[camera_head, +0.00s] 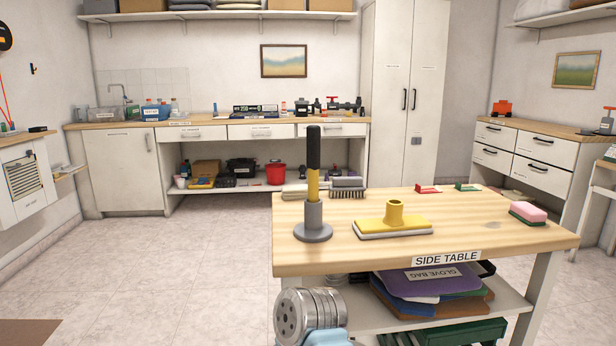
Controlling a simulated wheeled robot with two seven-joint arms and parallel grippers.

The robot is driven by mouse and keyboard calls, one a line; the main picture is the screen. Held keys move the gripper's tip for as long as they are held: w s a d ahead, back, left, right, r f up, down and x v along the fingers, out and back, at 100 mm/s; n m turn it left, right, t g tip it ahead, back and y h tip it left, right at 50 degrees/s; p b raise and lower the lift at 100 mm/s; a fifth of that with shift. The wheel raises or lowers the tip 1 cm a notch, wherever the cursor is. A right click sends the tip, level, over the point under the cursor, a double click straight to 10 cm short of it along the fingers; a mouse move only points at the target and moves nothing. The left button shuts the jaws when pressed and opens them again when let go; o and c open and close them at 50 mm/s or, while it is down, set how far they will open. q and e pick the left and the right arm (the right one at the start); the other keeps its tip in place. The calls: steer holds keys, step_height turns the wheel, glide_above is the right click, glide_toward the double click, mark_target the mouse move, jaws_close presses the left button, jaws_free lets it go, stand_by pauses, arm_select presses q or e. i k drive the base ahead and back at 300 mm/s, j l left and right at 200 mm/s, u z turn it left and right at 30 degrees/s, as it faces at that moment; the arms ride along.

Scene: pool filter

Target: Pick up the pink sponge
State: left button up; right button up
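The pink sponge (528,211) lies flat near the right end of the wooden side table (470,252). It is a small block with a pink top and a darker green layer underneath. Nothing touches it from above.
On the table, a yellow-and-grey scrubber head (394,220) and a grey stand with a black-and-yellow handle (313,190) are left of the sponge. Brushes (347,186) and red and green items lie behind.

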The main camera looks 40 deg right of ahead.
mark_target(530, 216)
steer(key=z, duration=2.55)
steer(key=i+l+u, duration=0.1)
steer(key=u, duration=0.4)
steer(key=l+u, duration=0.3)
steer(key=u, duration=0.15)
steer(key=l+u, duration=0.25)
steer(key=u, duration=0.25)
steer(key=i+l, duration=0.05)
